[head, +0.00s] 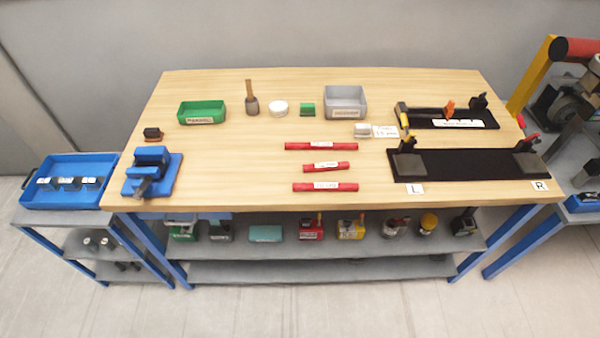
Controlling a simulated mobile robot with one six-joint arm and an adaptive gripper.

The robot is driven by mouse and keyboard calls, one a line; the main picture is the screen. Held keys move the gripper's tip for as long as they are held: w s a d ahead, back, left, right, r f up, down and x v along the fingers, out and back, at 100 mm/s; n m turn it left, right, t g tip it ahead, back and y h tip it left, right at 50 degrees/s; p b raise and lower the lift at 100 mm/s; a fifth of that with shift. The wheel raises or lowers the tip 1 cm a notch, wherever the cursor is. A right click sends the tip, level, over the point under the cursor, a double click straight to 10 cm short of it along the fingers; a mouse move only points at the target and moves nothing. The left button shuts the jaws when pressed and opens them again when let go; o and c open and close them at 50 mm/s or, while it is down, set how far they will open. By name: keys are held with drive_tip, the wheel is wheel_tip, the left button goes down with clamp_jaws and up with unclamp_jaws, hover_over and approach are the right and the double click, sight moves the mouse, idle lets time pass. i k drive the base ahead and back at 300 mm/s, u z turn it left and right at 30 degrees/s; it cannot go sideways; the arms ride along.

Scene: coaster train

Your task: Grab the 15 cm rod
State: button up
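The far rod (294,146) looks the longest. The middle rod (309,168) is clearly the shortest and lies slightly tilted. The near rod (300,188) is a little shorter than the far one. The labels are too small to read, so I cannot tell from them which rod is 15 cm. The rods lie apart, one behind another. My gripper is not in view.
A blue vise (150,172) stands left. Black fixtures (470,166) marked L and R stand right. A green bin (186,113), a grey bin (345,90) and small items are at the back. The table (230,165) is clear around the rods. Side benches flank it.

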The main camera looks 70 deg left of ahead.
sight(326, 166)
drive_tip(key=z, duration=0.05)
drive_tip(key=k, duration=1.15)
drive_tip(key=u, duration=2.25)
drive_tip(key=i, duration=0.5)
